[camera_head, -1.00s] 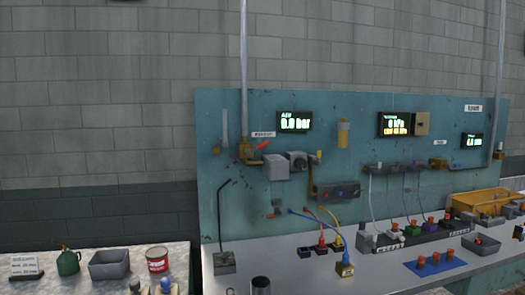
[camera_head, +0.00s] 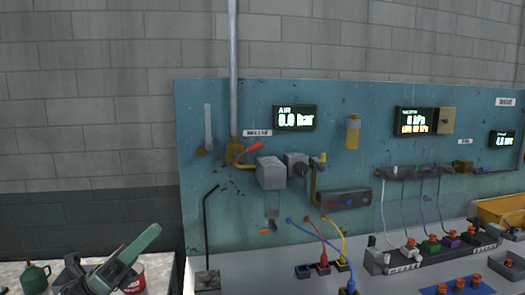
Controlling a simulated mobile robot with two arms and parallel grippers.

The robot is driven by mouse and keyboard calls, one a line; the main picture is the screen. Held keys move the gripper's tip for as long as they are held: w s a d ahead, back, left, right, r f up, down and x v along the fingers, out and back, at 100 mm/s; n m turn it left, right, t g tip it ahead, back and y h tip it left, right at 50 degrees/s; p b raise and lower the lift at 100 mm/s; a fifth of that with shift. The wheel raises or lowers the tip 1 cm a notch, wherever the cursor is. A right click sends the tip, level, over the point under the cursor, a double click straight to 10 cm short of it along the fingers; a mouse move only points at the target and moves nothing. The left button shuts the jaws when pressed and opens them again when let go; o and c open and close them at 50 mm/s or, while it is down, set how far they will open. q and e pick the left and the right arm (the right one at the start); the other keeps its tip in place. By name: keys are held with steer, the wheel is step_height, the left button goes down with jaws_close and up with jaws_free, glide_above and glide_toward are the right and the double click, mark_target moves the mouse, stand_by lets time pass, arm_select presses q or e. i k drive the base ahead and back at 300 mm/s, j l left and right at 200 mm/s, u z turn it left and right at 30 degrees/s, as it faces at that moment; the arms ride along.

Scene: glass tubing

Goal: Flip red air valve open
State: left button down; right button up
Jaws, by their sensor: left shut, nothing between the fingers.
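The red air valve lever (camera_head: 252,148) sits on a brass valve body (camera_head: 235,152) at the foot of a grey vertical pipe on the teal panel. The lever slants up to the right. The air display (camera_head: 295,117) to its right reads 0.0 bar. My left gripper (camera_head: 112,268), dark with a green part, is at the lower left, in front of the side table. It looks shut and empty, well below and left of the valve, and touches nothing on the panel. My right gripper is not in view.
Grey boxes (camera_head: 271,172) stand just right of the valve, with a dark bent rod (camera_head: 206,225) below left. A red can (camera_head: 134,280) is partly behind my gripper. Space before the valve looks clear.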

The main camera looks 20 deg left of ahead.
mark_target(236, 156)
steer(key=i, duration=1.25)
